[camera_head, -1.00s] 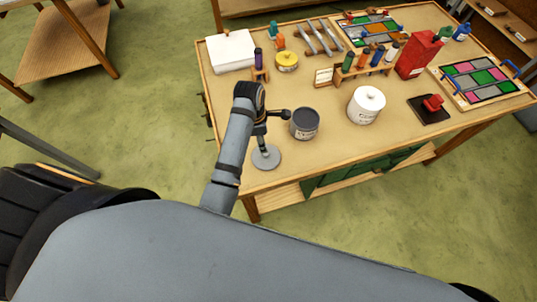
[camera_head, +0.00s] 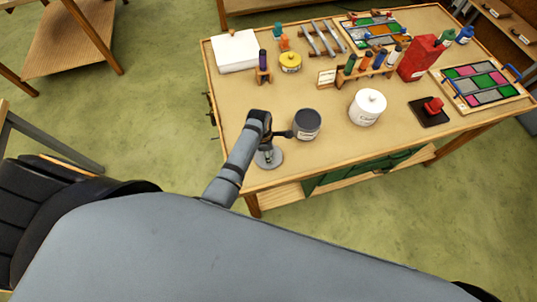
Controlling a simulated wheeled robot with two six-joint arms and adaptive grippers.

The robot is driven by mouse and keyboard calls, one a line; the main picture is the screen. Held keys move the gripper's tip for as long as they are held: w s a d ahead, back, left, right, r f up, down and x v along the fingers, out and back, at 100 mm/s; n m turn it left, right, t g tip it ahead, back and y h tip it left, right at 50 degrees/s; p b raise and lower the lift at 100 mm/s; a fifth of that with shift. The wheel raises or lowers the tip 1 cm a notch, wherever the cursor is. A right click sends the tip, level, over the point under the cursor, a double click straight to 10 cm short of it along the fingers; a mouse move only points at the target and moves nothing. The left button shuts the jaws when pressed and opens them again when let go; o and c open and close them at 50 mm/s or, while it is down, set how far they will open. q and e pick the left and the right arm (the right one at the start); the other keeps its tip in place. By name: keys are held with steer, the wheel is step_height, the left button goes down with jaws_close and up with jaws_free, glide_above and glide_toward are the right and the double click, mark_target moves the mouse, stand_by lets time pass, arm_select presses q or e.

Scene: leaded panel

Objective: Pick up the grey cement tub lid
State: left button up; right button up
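The grey cement tub lid (camera_head: 271,160) is a round grey disc lying on the table near its front left corner. My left gripper (camera_head: 267,149) points down over the lid's middle and hides part of it. Its fingers are small and dark here, so I cannot tell whether they are open, shut or touching the lid. The dark grey cement tub (camera_head: 308,127) stands upright just right of the lid, its label facing me. My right gripper is not in view.
A red container (camera_head: 417,60), a leaded panel (camera_head: 479,84), a yellow tin (camera_head: 290,62) and a white box (camera_head: 236,52) share the table (camera_head: 232,92). The table's left middle is mostly clear.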

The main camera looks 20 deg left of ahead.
arm_select(q)
jaws_close()
steer(key=shift+r, duration=0.15)
